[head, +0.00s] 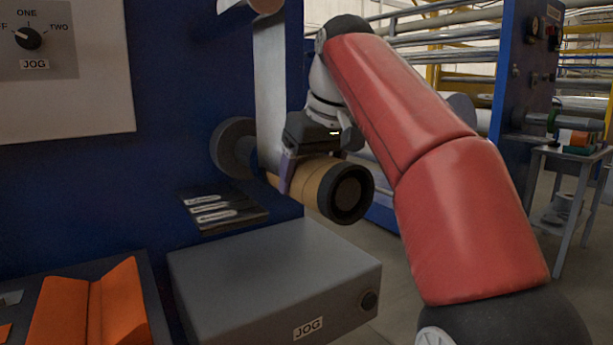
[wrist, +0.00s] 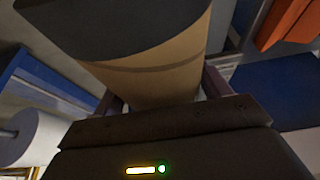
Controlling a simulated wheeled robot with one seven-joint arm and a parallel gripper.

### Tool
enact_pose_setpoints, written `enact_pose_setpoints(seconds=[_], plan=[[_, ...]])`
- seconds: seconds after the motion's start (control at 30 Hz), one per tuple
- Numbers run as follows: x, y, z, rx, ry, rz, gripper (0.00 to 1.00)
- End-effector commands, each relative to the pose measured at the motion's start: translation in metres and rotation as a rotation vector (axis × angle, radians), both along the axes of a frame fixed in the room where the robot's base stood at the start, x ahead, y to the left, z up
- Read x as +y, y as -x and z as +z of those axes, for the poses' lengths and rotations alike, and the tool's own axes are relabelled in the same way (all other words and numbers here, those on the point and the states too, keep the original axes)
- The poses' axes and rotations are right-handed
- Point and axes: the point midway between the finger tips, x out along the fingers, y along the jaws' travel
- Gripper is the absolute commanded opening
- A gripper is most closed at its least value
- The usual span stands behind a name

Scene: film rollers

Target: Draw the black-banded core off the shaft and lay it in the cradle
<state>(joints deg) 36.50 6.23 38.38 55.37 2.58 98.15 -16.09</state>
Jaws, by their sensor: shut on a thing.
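The core (head: 312,182) is a tan tube with a black band at its near end, seen in the head view near the middle. My gripper (head: 288,172) is shut around the tan part of it, behind the black band. In the wrist view the tan core (wrist: 160,80) fills the space between the fingers, with the black band at the top. The core lies level, in line with a dark grey round flange (head: 232,147) on the blue panel. Whether the shaft is still inside it is hidden. The orange V-shaped cradle (head: 88,305) is at the lower left and empty.
A grey box marked JOG (head: 275,280) stands below the core, right of the cradle. A dark plate with several tools (head: 222,208) is on the blue panel. A small table (head: 570,160) with rolls stands far right.

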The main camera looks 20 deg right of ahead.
Motion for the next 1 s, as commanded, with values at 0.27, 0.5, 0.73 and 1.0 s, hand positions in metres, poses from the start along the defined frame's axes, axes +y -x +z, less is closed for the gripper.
enact_pose_setpoints(seconds=[0.27, 0.5, 0.73, 1.0], plan=[[-0.006, 0.019, -0.001, -0.003, 0.002, -0.002, 0.47], [-0.01, 0.031, 0.0, -0.002, 0.0, 0.0, 0.47], [-0.01, 0.032, 0.001, -0.002, 0.001, 0.001, 0.47], [-0.012, 0.04, -0.001, -0.003, 0.0, 0.001, 0.47]])
